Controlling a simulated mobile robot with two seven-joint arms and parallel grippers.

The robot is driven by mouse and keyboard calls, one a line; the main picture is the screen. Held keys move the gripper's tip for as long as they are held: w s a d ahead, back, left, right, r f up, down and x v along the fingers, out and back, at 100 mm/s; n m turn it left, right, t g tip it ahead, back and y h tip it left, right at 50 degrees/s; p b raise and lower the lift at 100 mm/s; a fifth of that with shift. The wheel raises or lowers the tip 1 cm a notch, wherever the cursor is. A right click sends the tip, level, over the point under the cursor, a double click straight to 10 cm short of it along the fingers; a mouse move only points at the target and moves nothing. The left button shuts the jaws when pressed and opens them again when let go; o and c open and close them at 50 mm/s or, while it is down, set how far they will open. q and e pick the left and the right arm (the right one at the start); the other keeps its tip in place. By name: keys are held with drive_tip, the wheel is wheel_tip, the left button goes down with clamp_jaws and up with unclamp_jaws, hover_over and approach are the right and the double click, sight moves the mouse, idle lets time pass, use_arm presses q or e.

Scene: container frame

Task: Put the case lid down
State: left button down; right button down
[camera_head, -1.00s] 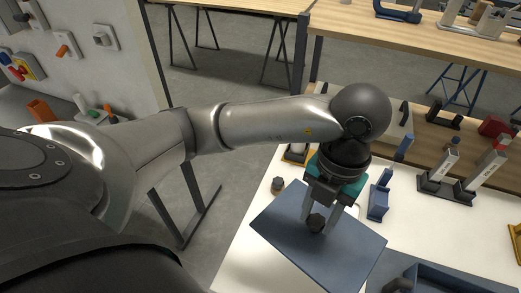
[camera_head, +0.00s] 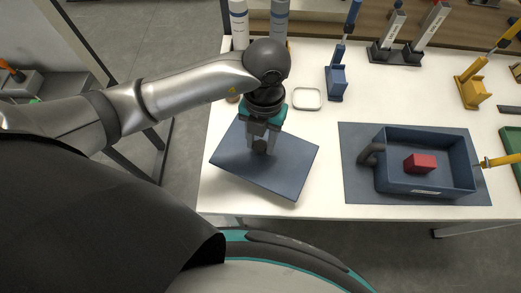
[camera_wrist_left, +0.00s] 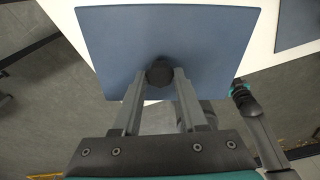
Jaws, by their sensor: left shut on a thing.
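The case lid (camera_head: 285,172) is a flat blue-grey plate with a dark round knob (camera_head: 261,146). My left gripper (camera_head: 261,141) is shut on the knob and holds the lid over the left front part of the white table; I cannot tell whether the lid touches the table. In the left wrist view the lid (camera_wrist_left: 165,35) fills the upper middle, with the knob (camera_wrist_left: 159,74) between the fingertips. The open blue case (camera_head: 425,190) stands to the right on a blue-grey mat (camera_head: 357,190), with a red block (camera_head: 420,163) inside. My right gripper is not clearly in view.
A white shallow dish (camera_head: 307,99) lies behind the lid. A blue stand (camera_head: 336,84) and a yellow stand (camera_head: 474,93) are farther back. A dark curved handle (camera_head: 371,153) shows at the case's left side. The table's front edge runs close below the lid.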

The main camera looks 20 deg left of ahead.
sight(260, 152)
use_arm(q)
drive_tip(key=shift+f+b, duration=0.4)
drive_tip(key=shift+f, duration=2.15)
drive_tip(key=shift+f, duration=0.1)
drive_tip(key=shift+f, duration=0.15)
drive_tip(key=shift+c, duration=2.2)
unclamp_jaws()
drive_tip(key=shift+r, duration=0.2)
drive_tip(key=r, duration=0.4)
drive_tip(key=w+r+p, duration=0.1)
drive_tip(key=r, duration=0.7)
drive_tip(key=shift+w+p, duration=0.2)
drive_tip(key=shift+p, duration=0.15)
